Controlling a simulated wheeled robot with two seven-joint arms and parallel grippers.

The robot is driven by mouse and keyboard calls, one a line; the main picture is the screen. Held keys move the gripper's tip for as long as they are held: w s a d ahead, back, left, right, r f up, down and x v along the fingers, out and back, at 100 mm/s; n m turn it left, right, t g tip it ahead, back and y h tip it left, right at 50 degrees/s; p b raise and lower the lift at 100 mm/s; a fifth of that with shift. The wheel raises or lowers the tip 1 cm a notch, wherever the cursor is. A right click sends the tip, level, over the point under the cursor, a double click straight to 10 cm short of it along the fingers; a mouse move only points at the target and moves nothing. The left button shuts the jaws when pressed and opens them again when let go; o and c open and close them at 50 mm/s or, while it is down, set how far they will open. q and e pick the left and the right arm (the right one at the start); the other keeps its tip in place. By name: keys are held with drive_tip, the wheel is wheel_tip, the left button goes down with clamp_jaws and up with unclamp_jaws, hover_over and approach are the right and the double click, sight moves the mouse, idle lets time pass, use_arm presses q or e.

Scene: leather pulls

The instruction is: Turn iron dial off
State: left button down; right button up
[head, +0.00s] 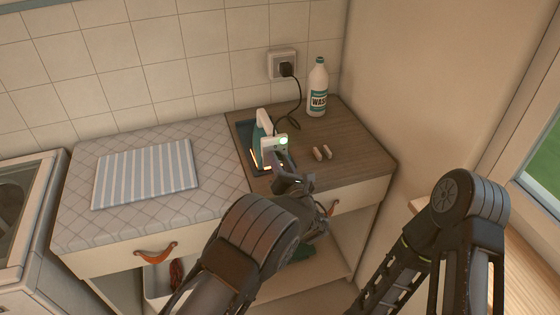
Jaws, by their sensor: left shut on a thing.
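The iron (263,122) stands in a dark tray (242,129) on the wooden part of the counter. It is white and teal, and a pale green light (283,140) glows on it. My left gripper (279,157) reaches up to the iron's near side, just below the light, and is shut on what seems to be the dial. The dial itself is hidden by the fingers or too small to make out. My right arm shows at the right, but its gripper is outside the picture.
A black cord runs from the iron to a wall socket (283,65). A WASH bottle (317,90) stands behind, and two small tan pieces (322,153) lie right of the iron. A striped folded cloth (146,173) lies on the padded cover (215,190) at left.

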drive_tip(key=shift+f, duration=0.15)
